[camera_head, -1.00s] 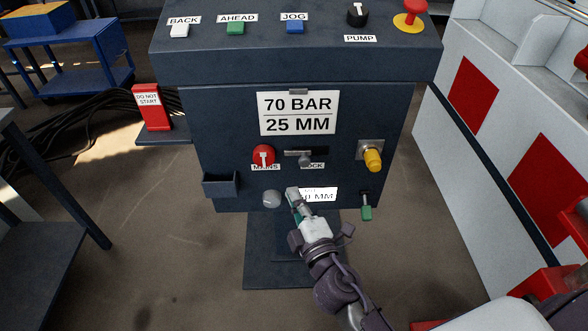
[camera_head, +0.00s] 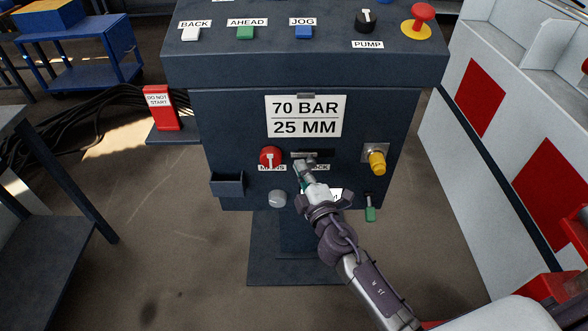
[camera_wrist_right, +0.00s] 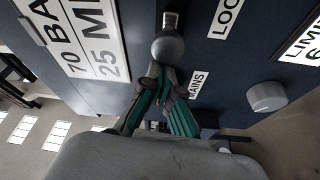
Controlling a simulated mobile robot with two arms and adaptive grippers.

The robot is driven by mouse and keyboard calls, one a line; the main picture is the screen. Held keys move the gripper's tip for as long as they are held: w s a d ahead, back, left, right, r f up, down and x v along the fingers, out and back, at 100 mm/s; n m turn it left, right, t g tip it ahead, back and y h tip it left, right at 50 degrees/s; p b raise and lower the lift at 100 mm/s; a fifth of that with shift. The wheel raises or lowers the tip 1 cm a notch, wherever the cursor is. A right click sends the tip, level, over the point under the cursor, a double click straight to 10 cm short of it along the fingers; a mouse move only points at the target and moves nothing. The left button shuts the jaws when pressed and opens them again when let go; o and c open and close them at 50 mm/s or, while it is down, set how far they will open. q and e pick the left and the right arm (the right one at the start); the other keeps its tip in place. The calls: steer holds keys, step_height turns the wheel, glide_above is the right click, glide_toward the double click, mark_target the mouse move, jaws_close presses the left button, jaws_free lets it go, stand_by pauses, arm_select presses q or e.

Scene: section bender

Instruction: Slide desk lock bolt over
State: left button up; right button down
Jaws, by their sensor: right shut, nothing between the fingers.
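The lock bolt has a grey ball knob (camera_wrist_right: 168,46) in a dark slot (camera_wrist_right: 172,17) beside the LOCK label (camera_wrist_right: 224,18) in the right wrist view. In the head view the slot (camera_head: 325,156) runs sideways on the cabinet front, and my gripper mostly hides the knob. My right gripper (camera_head: 304,170) is shut and empty in front of the slot. In the wrist view its green-padded fingertips (camera_wrist_right: 162,76) sit right by the knob, on its MAINS side; whether they touch it I cannot tell. My left gripper is out of view.
The red MAINS switch (camera_head: 271,157) is just left of the slot. A yellow knob (camera_head: 377,161) projects at right. A grey round knob (camera_head: 277,199) and small tray (camera_head: 227,185) are below left. A green-tipped lever (camera_head: 370,212) hangs below right. The control top (camera_head: 300,65) overhangs above.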

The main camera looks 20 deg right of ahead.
mark_target(314, 164)
steer(key=shift+d, duration=0.1)
steer(key=d, duration=0.1)
steer(key=s+d, duration=0.1)
steer(key=d, duration=0.1)
steer(key=shift+f, duration=0.1)
steer(key=shift+d, duration=0.2)
stand_by(0.3)
steer(key=shift+w+r, duration=0.1)
steer(key=shift+r, duration=0.1)
